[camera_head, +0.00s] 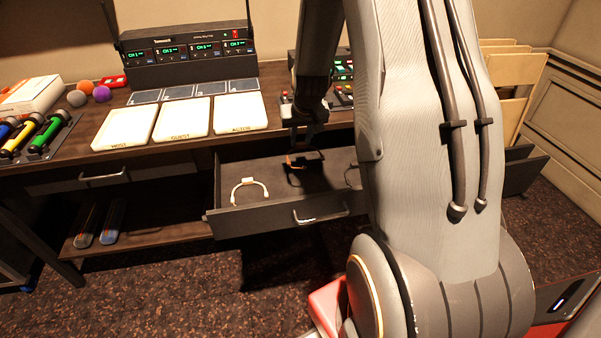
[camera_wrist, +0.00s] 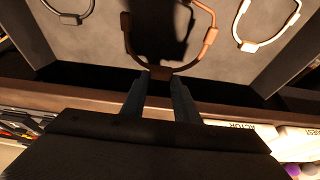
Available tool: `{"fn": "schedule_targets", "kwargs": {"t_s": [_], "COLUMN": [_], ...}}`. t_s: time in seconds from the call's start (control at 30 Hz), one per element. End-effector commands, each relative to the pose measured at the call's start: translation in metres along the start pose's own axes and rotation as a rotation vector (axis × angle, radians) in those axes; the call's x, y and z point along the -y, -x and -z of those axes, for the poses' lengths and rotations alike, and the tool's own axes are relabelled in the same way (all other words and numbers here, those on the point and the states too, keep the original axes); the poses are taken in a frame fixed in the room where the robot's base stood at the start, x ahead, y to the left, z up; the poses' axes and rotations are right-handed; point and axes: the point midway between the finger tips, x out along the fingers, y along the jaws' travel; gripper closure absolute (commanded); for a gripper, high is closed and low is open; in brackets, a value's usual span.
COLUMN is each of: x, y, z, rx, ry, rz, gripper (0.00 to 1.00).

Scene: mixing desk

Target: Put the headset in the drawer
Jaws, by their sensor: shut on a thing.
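The open drawer (camera_head: 270,218) sticks out from under the desk. My gripper (camera_head: 303,142) reaches down over it. In the wrist view my gripper (camera_wrist: 161,82) is shut on the band of an orange-brown headset (camera_wrist: 208,42), with its loop extending away from the fingers over the drawer floor. In the head view this headset (camera_head: 297,162) is small and partly in shadow; I cannot tell whether it touches the floor. A white headset (camera_head: 249,182) lies in the drawer's left part, also in the wrist view (camera_wrist: 240,38). A dark headset (camera_wrist: 68,17) lies on the other side.
Above the drawer, the desk holds white pads labelled HOST (camera_head: 124,127), GUEST (camera_head: 183,118) and ACTOR (camera_head: 239,112). A channel unit (camera_head: 188,58) stands behind them. A mixer (camera_head: 341,94) is at the right. The desk edge lies close to my gripper.

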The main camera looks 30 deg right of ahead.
Motion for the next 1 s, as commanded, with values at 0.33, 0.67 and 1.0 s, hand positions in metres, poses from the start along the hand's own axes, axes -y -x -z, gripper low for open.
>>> {"fn": "schedule_targets", "kwargs": {"t_s": [0.33,0.67,1.0], "x": [-0.002,-0.002,-0.002], "y": [-0.052,-0.065,-0.090], "z": [-0.020,-0.026,-0.036], "rx": [0.000,-0.001,-0.001], "ry": [0.000,0.001,0.000], "rz": [-0.001,-0.001,-0.001], "gripper": [0.94,0.94,0.94]}}
